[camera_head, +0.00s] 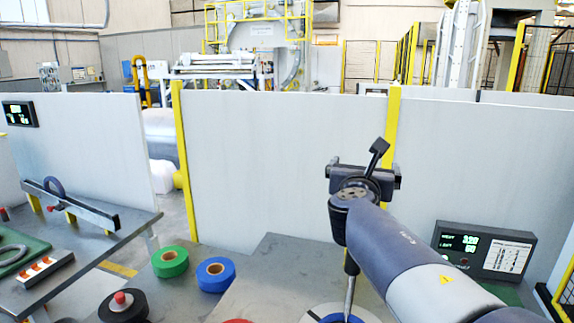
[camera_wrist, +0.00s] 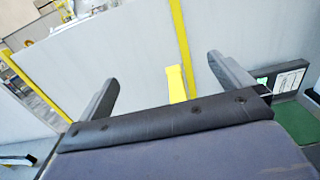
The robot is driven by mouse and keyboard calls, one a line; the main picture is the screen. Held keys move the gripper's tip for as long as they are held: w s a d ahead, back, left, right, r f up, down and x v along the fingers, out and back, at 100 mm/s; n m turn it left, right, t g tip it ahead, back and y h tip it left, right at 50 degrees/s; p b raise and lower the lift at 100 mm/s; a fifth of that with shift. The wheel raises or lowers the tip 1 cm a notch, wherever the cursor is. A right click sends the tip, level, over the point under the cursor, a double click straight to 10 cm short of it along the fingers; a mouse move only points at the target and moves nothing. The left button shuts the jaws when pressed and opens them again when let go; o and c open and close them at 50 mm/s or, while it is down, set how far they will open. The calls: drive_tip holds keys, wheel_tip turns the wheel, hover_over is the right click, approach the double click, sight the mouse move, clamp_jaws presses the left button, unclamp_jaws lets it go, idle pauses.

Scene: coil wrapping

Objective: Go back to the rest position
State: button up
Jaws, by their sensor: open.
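My gripper (camera_head: 374,158) is raised in front of the white partition wall in the head view, right of centre. It is empty. In the wrist view its two fingers (camera_wrist: 163,80) stand wide apart with only the wall and a yellow post (camera_wrist: 176,83) beyond them. The gripper touches nothing that I can see. Part of it is hidden by its own body in the head view.
A green tape roll (camera_head: 170,262), a blue tape roll (camera_head: 216,274) and a black roll (camera_head: 123,306) lie at the lower left. A display box (camera_head: 484,252) stands at right. A metal bench (camera_head: 100,250) is at left. White panels (camera_head: 290,150) close off the back.

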wheel_tip(320, 180, up, 8)
drive_tip(key=p, duration=0.7)
drive_tip(key=b+v, duration=0.1)
drive_tip(key=v, duration=0.8)
drive_tip(key=shift+b, duration=0.3)
